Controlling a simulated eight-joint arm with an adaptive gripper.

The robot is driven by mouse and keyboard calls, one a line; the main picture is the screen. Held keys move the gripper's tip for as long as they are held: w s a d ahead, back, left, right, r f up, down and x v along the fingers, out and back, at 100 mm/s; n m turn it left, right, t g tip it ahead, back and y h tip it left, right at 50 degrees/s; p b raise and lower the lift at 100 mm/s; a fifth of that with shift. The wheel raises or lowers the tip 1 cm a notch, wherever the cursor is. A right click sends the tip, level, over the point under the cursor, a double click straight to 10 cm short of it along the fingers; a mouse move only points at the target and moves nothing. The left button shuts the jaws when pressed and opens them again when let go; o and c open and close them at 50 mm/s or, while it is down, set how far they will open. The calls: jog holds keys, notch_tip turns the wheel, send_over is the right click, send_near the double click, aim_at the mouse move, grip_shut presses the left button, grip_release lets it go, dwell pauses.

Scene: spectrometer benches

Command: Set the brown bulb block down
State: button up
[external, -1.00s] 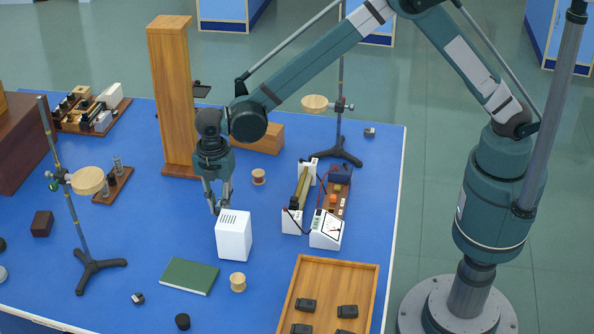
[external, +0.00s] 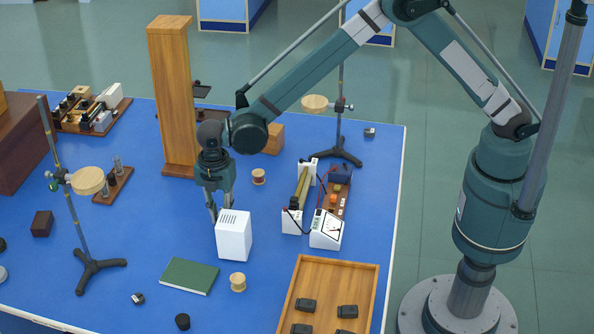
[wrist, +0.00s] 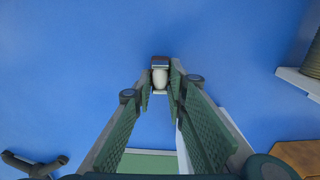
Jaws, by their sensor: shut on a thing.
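My gripper (external: 213,218) points down over the blue table, just behind the left edge of a white vented box (external: 234,238). In the wrist view my gripper (wrist: 161,83) is shut on the brown bulb block. The block (wrist: 160,62) shows as a small dark brown end with a pale rounded bulb between the fingertips. In the external view the block is hidden behind the box and fingers. I cannot tell whether it touches the table.
A green book (external: 189,276) lies in front, left of the white box. A white meter (external: 327,229) is to the right. A tall wooden post (external: 172,100) stands behind. Blue tabletop left of my gripper is clear.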

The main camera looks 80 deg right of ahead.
jog(key=shift+f, duration=0.15)
jog(key=o, duration=0.8)
jog(key=shift+o, duration=0.2)
jog(key=shift+r, duration=0.2)
notch_tip(320, 180, up, 12)
jog(key=p, duration=0.1)
dwell(0.6)
